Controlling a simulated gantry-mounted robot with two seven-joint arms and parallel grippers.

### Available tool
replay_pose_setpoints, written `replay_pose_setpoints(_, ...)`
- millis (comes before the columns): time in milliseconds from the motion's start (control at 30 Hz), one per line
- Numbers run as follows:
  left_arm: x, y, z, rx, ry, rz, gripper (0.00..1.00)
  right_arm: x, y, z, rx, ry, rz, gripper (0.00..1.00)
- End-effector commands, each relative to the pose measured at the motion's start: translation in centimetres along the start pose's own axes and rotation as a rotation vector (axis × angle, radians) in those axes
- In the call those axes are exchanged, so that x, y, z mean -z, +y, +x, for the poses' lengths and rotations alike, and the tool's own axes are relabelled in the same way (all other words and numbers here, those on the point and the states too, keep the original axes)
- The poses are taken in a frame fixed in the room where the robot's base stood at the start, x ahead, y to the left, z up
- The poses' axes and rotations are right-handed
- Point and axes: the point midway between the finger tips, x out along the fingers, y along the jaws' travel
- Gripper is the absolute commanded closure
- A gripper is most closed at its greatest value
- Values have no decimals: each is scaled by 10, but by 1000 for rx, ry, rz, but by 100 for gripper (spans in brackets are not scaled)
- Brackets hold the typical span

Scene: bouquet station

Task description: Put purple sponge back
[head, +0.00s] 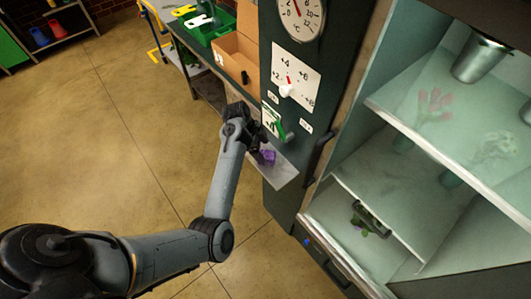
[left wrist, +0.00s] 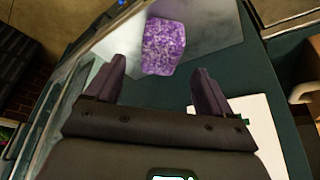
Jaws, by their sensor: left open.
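The purple sponge (head: 268,156), a speckled block, rests on a small pale metal ledge (head: 284,174) on the side of the dark panel. It also shows in the left wrist view (left wrist: 163,47), just ahead of my fingers. My left gripper (head: 245,128) is at the panel, close above and beside the sponge in the head view. In the left wrist view my left gripper (left wrist: 158,70) is open, its two fingers spread wider than the sponge, with nothing held. My right gripper is not in view.
The dark panel (head: 283,210) carries a dial (head: 300,15), a white knob plate (head: 296,75) and a green lever (head: 276,125). An open glass-shelved cabinet (head: 430,150) with a metal bucket (head: 480,58) stands right. A cardboard box (head: 235,58) and green crate (head: 208,28) sit behind.

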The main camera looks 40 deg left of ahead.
Motion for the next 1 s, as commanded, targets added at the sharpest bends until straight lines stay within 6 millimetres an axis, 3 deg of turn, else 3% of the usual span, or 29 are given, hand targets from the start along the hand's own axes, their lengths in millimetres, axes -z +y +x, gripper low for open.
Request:
replay_pose_setpoints(300, 0, -1, -53, 3, 1, 1, 17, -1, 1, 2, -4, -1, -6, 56)
replay_pose_setpoints(467, -2, 1, -66, 5, -8, -8, 17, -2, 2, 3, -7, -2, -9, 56)
replay_pose_setpoints(633, -22, 14, -67, 51, -88, -93, 17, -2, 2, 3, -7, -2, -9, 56)
replay_pose_setpoints(767, -44, 41, -62, 135, -190, -215, 17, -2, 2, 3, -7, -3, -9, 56)
replay_pose_setpoints(867, -54, 72, -57, 222, -249, -311, 17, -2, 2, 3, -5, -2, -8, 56)
replay_pose_setpoints(1000, -53, 131, -49, 319, -262, -430, 17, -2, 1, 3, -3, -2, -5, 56)
